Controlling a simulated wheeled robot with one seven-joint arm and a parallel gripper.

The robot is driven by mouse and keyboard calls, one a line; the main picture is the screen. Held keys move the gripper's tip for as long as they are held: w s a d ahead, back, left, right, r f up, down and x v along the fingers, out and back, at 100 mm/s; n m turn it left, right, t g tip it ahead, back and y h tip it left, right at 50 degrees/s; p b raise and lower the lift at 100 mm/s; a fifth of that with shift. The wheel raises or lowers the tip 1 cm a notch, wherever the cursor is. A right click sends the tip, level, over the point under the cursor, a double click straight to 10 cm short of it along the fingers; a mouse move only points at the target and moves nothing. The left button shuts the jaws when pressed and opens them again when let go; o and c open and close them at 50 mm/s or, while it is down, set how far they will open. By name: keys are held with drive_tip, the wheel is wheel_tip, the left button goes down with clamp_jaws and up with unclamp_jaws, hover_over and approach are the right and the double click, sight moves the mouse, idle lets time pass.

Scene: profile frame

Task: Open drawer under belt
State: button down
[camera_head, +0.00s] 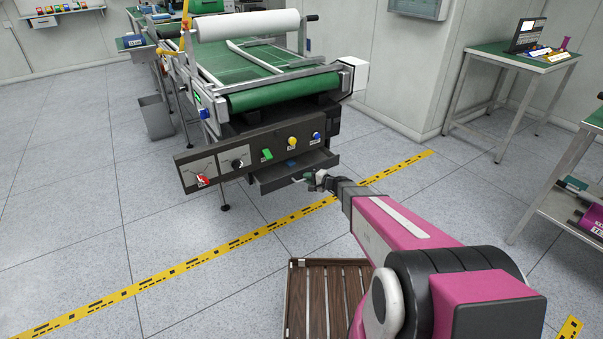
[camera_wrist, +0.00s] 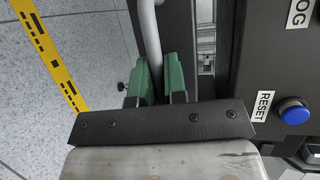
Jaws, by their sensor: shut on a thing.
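The dark drawer (camera_head: 281,183) sits under the green belt (camera_head: 280,94), below the control panel. It stands partly out, and a small blue thing (camera_head: 291,163) shows inside it. My gripper (camera_head: 314,179) is at the front of the drawer. In the wrist view, the green fingers of my gripper (camera_wrist: 158,72) are shut on the grey drawer handle (camera_wrist: 150,35), one on each side of the bar. The part of the handle between the fingers is mostly hidden.
The control panel (camera_head: 222,160) above the drawer carries red, black, green, yellow and blue controls. The blue RESET button (camera_wrist: 293,110) is close to my gripper. A wooden slatted pallet (camera_head: 324,300) lies on the floor in front. Yellow tape (camera_head: 220,249) crosses the open floor.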

drive_tip(key=s+d, duration=0.6)
drive_tip(key=s, duration=0.3)
drive_tip(key=shift+s+d, duration=0.25)
drive_tip(key=c, duration=1.5)
unclamp_jaws()
drive_tip(key=shift+o, duration=0.2)
drive_tip(key=v, duration=1)
drive_tip(key=shift+s+d, duration=0.2)
drive_tip(key=shift+d, duration=0.15)
drive_tip(key=shift+r, duration=0.1)
